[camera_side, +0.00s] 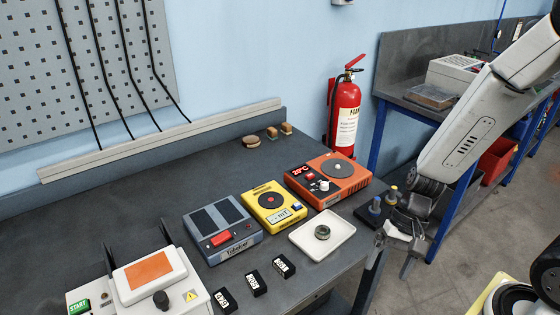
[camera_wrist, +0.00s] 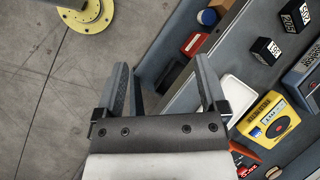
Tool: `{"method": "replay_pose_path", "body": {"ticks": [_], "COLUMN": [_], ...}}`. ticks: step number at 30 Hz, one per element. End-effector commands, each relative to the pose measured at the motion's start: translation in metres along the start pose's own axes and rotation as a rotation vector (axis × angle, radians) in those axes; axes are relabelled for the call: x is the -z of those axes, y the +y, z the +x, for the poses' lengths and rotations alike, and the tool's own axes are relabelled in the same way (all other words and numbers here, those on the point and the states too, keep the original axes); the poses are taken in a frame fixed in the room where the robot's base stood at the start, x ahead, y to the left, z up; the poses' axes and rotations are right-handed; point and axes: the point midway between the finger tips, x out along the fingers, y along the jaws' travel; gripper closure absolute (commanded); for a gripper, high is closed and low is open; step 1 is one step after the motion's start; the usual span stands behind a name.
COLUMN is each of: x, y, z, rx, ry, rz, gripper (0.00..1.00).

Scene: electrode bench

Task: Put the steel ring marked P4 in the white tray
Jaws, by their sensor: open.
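The white tray (camera_side: 335,245) lies on the front right of the bench. A dark metal ring (camera_side: 322,232) lies inside it; its marking is too small to read. In the wrist view the tray (camera_wrist: 238,93) shows beside my right finger, which hides part of it; no ring is visible there. My gripper (camera_side: 395,255) is open and empty, to the right of the tray and apart from it, beyond the bench edge. In the wrist view both fingers of my gripper (camera_wrist: 160,82) are spread with floor and bench edge between them.
Left of the tray stand a grey-blue device (camera_side: 222,229), a yellow device (camera_side: 274,207) and, behind, an orange device (camera_side: 328,180). Several black labelled blocks (camera_side: 255,282) stand in front. A small holder with capped cylinders (camera_side: 376,206) is near my gripper. A fire extinguisher (camera_side: 343,115) stands behind.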

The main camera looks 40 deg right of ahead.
Motion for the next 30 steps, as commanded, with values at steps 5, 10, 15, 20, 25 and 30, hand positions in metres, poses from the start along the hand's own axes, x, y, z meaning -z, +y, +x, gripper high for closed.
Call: {"method": "replay_pose_path", "body": {"ticks": [5, 10, 15, 20, 25, 30], "x": [0.013, 0.028, 0.039, 0.043, 0.044, 0.044], "y": [0.005, 0.001, -0.008, -0.015, -0.016, -0.016], "z": [-0.018, -0.04, -0.059, -0.069, -0.071, -0.071], "rx": [-0.117, -0.211, -0.274, -0.304, -0.311, -0.311], "ry": [0.153, 0.305, 0.431, 0.493, 0.508, 0.506], "rz": [-0.253, -0.492, -0.686, -0.784, -0.809, -0.807], "gripper": [0.08, 0.08, 0.08, 0.08, 0.08, 0.08]}}
